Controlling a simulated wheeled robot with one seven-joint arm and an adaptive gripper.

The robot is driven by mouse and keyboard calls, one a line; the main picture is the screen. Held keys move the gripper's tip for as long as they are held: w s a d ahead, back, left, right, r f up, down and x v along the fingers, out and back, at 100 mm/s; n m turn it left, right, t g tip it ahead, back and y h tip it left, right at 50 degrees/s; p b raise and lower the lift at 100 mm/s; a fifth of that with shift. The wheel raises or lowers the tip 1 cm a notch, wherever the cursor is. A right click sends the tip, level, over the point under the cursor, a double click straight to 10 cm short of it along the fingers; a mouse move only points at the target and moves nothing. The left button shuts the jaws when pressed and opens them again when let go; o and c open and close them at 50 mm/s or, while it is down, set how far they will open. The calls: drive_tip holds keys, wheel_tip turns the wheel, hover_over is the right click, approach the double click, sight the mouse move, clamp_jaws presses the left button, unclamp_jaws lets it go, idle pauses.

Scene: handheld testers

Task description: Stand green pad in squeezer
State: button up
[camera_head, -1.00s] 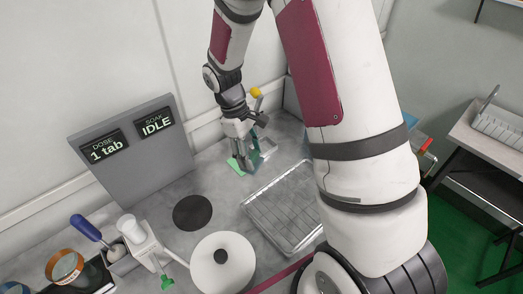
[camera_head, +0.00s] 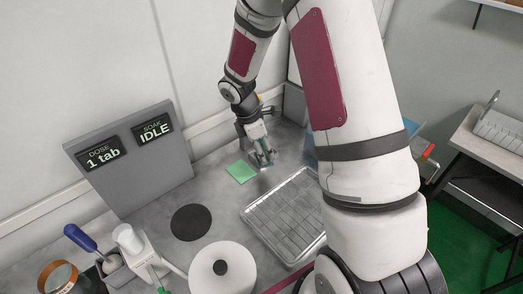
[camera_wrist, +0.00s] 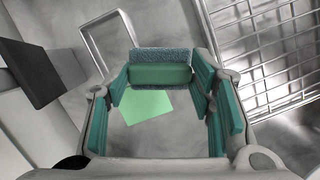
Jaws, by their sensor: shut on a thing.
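In the wrist view a green pad (camera_wrist: 160,75) with a speckled blue-grey layer lies between the teal-lined fingers of my gripper (camera_wrist: 162,85). My gripper is shut on this pad. In the head view my gripper (camera_head: 262,160) is low over the grey counter, just right of a flat light green square (camera_head: 241,171). That square also shows below the held pad in the wrist view (camera_wrist: 147,107). A metal frame (camera_wrist: 84,38), perhaps part of the squeezer, stands beyond the pad at upper left. I cannot make out the squeezer in the head view.
A tray with a wire rack (camera_head: 246,212) lies right of the gripper. A dark round mat (camera_head: 191,222) and a white round container (camera_head: 240,262) are nearer. A grey display panel (camera_head: 130,180) reads "1 tab" and "IDLE". Counter between mat and green square is clear.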

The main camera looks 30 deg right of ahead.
drive_tip(key=w, duration=0.1)
drive_tip(key=w+d, duration=0.1)
drive_tip(key=shift+w+f, duration=0.2)
drive_tip(key=shift+w, duration=0.2)
drive_tip(key=shift+a+x, duration=0.2)
drive_tip(key=shift+x, duration=0.65)
drive_tip(key=shift+a+x, duration=0.15)
drive_tip(key=shift+x, duration=0.65)
drive_tip(key=shift+w+f, duration=0.1)
drive_tip(key=shift+f, duration=0.1)
drive_tip(key=o, duration=1.1)
drive_tip(key=shift+o, duration=0.2)
